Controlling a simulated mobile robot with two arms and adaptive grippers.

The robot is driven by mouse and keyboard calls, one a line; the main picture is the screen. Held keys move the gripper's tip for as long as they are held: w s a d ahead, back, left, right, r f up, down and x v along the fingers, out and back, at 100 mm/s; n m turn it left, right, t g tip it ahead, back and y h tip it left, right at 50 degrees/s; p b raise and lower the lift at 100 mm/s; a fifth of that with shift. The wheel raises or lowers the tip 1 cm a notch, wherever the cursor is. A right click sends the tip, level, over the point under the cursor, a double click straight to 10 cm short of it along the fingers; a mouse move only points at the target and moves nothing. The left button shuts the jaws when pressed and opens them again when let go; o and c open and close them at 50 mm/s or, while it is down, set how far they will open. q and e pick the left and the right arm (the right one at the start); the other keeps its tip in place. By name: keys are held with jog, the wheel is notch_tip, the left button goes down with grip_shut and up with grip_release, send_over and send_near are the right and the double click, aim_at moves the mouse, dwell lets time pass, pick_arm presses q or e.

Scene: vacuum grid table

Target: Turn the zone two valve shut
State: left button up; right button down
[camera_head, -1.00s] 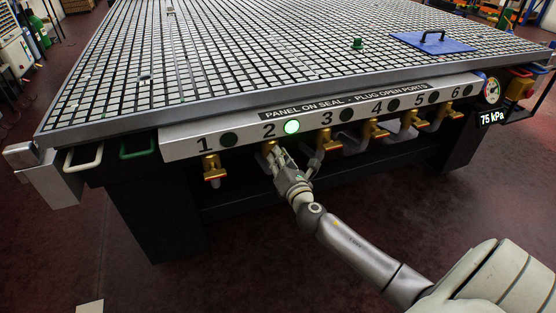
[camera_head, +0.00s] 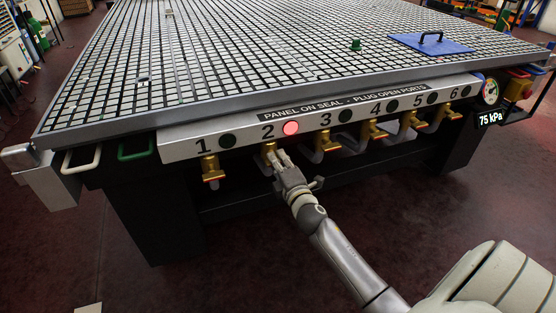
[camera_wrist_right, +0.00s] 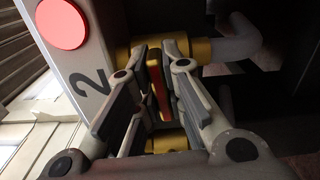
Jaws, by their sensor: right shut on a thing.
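The zone two valve (camera_head: 268,147) is a brass body under the number 2 on the table's front panel. My right gripper (camera_head: 279,158) reaches it from below and in front. In the right wrist view the gripper's fingers (camera_wrist_right: 160,60) are closed on the valve's red and yellow handle (camera_wrist_right: 157,86), which is partly hidden between them. The zone two lamp (camera_head: 291,127) glows red, and it shows large in the wrist view (camera_wrist_right: 62,22). The head view is too small to tell the handle's exact angle. My left gripper is not in view.
The brass zone one valve (camera_head: 211,168) hangs to the left, and the zone four valve (camera_head: 375,132) is among those to the right. The gauge display (camera_head: 493,118) reads 75 kPa. The grid table top (camera_head: 240,70) overhangs the valves. Open floor lies in front.

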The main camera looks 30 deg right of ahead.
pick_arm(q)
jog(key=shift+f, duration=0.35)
pick_arm(e)
jog(key=shift+f+m, duration=0.1)
jog(key=shift+m, duration=0.4)
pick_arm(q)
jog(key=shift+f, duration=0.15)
pick_arm(e)
jog(key=c, duration=1.5)
grip_release()
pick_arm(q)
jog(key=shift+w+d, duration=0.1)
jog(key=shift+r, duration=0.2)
pick_arm(e)
jog(key=shift+s, duration=0.1)
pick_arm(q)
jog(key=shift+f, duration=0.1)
pick_arm(e)
jog(key=v, duration=1.1)
jog(key=shift+s+a, duration=0.2)
jog(key=shift+s, duration=0.2)
